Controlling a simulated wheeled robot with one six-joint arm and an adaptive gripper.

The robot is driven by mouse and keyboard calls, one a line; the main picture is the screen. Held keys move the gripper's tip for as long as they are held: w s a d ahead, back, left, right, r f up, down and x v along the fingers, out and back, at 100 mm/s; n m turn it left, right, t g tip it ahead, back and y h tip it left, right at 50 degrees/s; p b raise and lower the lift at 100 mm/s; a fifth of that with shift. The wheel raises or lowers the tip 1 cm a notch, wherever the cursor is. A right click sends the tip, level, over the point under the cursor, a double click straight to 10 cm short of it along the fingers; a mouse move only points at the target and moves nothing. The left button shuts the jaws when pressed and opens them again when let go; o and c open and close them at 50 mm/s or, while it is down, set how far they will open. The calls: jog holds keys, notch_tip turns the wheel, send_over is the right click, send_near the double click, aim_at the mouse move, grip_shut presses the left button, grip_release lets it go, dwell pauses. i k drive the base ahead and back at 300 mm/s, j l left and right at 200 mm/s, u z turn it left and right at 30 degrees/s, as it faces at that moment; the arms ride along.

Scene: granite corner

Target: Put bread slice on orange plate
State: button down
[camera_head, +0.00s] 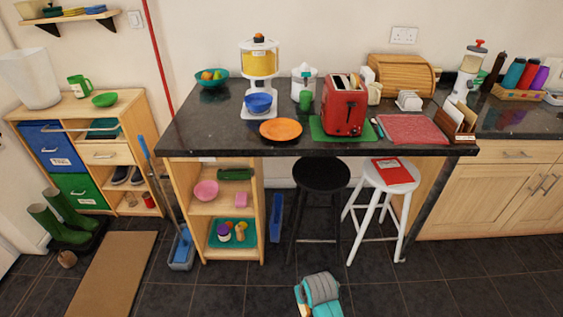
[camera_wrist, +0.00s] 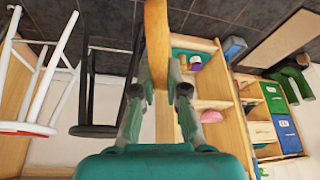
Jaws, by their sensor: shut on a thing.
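The orange plate (camera_head: 281,130) lies flat and empty on the dark counter, in front of the white dispenser and left of the red toaster. In the wrist view, my gripper (camera_wrist: 158,72) is shut on the bread slice (camera_wrist: 156,36), a tan, thin shape seen edge-on between the two fingers. The slice is off the counter, with floor and shelves behind it. In the head view only a grey and teal part of my arm shows at the bottom edge; the held slice is not visible there. The plate is out of the wrist view.
The red toaster (camera_head: 344,111) stands on a green mat (camera_head: 317,131) right of the plate. A blue bowl (camera_head: 258,102) sits at the dispenser (camera_head: 259,65) behind it. A black stool (camera_head: 320,175) and a white stool (camera_head: 391,176) stand before the counter (camera_head: 220,140). The counter's front-left is clear.

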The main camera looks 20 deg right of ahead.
aim_at(289, 134)
jog(key=i+j, duration=0.8)
jog(key=i, duration=0.2)
